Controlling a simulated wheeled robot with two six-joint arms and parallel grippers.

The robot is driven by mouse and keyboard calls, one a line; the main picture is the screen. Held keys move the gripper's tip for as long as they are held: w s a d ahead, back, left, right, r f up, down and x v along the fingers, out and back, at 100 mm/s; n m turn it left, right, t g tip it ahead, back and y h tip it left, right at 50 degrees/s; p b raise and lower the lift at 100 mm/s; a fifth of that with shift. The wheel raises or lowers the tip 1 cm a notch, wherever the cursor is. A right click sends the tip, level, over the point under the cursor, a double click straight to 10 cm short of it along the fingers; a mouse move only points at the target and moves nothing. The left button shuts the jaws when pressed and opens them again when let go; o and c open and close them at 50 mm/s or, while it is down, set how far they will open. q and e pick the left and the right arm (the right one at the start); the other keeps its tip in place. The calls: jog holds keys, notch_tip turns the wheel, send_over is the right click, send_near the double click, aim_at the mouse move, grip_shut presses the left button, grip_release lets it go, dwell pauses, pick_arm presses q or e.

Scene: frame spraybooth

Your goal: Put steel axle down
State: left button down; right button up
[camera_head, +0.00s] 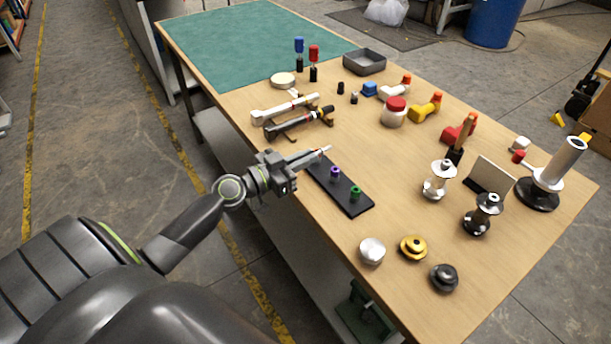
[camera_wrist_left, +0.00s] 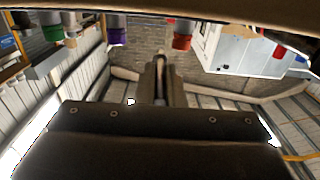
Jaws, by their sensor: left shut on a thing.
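My left gripper (camera_head: 318,154) reaches in from the left over the near long edge of the table, just above the far end of a black rack. It is shut on the steel axle, which is mostly hidden by the fingers; a small pale tip (camera_head: 327,149) shows at their end. In the left wrist view the fingers (camera_wrist_left: 161,72) are close together with a thin grey piece between them. The black rack (camera_head: 350,207) holds a purple-collared piece (camera_head: 335,172) and a green-collared piece (camera_head: 355,192). I cannot tell whether the axle touches the rack. My right gripper is out of view.
The wooden table (camera_head: 400,215) is bare right of the rack. White (camera_head: 285,107) and black (camera_head: 300,122) frame parts lie beyond the gripper. Silver (camera_head: 372,250), gold (camera_head: 413,247) and black (camera_head: 444,277) round parts sit near the front. Silver (camera_head: 438,180) and dark (camera_head: 482,214) spools stand right.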

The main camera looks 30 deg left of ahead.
aim_at(304, 179)
pick_arm(q)
jog(key=shift+f, duration=0.6)
notch_tip(304, 179, down, 3)
jog(key=shift+r+b, duration=0.1)
jog(key=shift+b, duration=0.65)
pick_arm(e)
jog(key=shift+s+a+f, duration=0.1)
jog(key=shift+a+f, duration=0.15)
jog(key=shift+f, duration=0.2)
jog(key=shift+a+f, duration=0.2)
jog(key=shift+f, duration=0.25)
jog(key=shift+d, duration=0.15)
pick_arm(q)
jog(key=shift+f, duration=0.25)
jog(key=c, duration=1.5)
grip_release()
jog(key=shift+c, duration=0.2)
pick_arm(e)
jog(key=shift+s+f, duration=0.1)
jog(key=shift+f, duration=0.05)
pick_arm(q)
jog(key=shift+r, duration=0.15)
